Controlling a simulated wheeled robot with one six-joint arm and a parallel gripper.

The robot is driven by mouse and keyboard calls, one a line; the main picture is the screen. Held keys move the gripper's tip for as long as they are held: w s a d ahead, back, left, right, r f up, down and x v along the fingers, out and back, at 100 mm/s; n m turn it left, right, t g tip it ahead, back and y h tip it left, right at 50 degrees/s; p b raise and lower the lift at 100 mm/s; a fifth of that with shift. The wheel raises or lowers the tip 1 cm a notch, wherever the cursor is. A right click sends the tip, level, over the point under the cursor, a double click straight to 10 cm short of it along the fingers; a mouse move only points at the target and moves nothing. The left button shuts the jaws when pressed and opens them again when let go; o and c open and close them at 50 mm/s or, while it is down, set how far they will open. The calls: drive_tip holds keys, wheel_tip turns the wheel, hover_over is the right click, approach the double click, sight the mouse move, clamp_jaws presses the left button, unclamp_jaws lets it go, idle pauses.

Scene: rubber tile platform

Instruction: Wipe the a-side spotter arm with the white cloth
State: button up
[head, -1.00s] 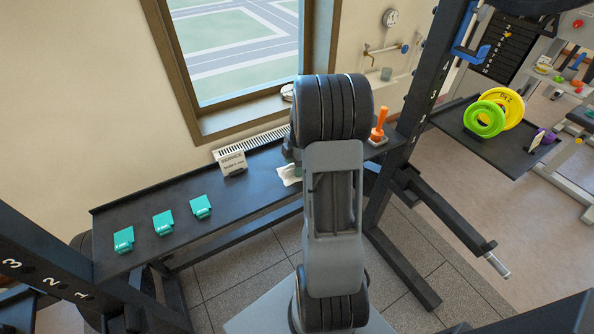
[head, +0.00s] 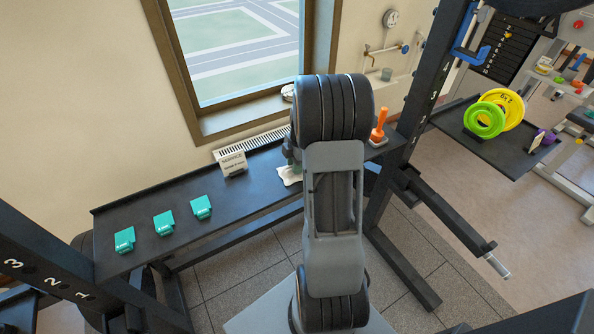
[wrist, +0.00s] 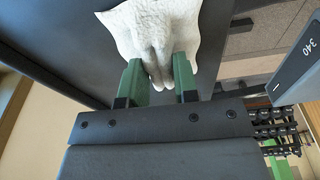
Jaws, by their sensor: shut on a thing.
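The cloth's far part spreads out over the dark shelf surface. A dark spotter arm (head: 447,217) with a silver end sticks out from the right upright, toward the lower right. I cannot read a side mark on it.
The dark shelf (head: 255,205) holds several teal blocks (head: 164,222), a small sign (head: 233,163) and an orange-handled tool (head: 378,127). The right upright (head: 425,90) stands between shelf and spotter arm.

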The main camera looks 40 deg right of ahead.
drive_tip(key=shift+r+p, duration=2)
drive_tip(key=shift+r, duration=1.3)
